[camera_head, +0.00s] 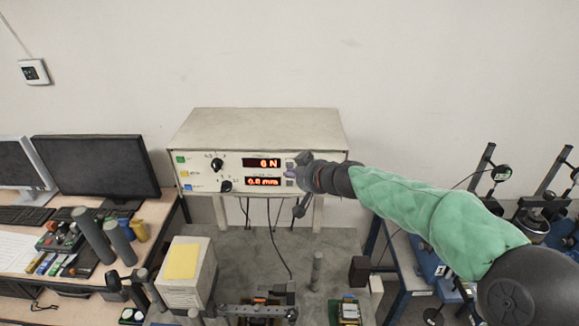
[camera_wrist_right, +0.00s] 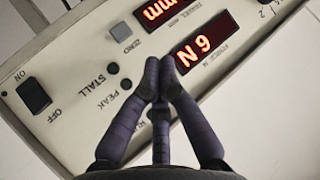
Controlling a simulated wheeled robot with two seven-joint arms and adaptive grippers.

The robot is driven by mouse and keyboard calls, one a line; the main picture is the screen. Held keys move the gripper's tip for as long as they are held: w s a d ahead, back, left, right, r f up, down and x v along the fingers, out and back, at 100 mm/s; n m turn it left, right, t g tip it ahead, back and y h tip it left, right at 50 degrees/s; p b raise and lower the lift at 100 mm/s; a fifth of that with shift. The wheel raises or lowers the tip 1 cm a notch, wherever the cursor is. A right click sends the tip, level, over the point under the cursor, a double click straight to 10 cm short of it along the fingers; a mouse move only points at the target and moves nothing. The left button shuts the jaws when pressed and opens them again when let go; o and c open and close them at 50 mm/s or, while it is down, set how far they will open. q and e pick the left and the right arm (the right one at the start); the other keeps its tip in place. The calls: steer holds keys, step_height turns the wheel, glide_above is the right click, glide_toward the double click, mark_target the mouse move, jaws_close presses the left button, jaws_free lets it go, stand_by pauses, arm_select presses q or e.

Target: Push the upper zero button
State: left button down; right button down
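The control box (camera_head: 258,125) stands against the wall, its front showing two red displays. The upper display (camera_head: 262,163) reads in N and the lower one (camera_head: 263,181) in mm. My right gripper (camera_head: 291,172) is at the panel just right of the displays. In the wrist view, its dark fingers (camera_wrist_right: 165,70) are together with nothing between them, their tips by the left end of the N display (camera_wrist_right: 207,42). The upper zero button is not visible there; the fingers cover that spot. A grey zero button (camera_wrist_right: 120,32) shows beside the mm display (camera_wrist_right: 158,10). I cannot tell whether the tips touch the panel. The left gripper is out of view.
Knobs (camera_head: 217,164) are left of the displays. A monitor (camera_head: 97,166) stands on the left desk, and test stands (camera_head: 484,165) are at right.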

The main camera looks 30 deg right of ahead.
steer(key=shift+w+d, duration=0.1)
steer(key=shift+w, duration=0.1)
stand_by(0.4)
steer(key=shift+w+d, duration=0.15)
steer(key=shift+w, duration=0.05)
steer(key=shift+w+d+b, duration=0.15)
steer(key=shift+w+b, duration=0.1)
steer(key=shift+b, duration=0.1)
stand_by(0.7)
steer(key=shift+s, duration=0.15)
steer(key=shift+s+a, duration=0.4)
steer(key=shift+s, duration=0.1)
stand_by(0.3)
steer(key=shift+s+a, duration=0.45)
steer(key=shift+s, duration=0.25)
steer(key=shift+s+a, duration=0.4)
steer(key=shift+s, duration=0.35)
steer(key=shift+s+a, duration=0.45)
steer(key=shift+s, duration=0.25)
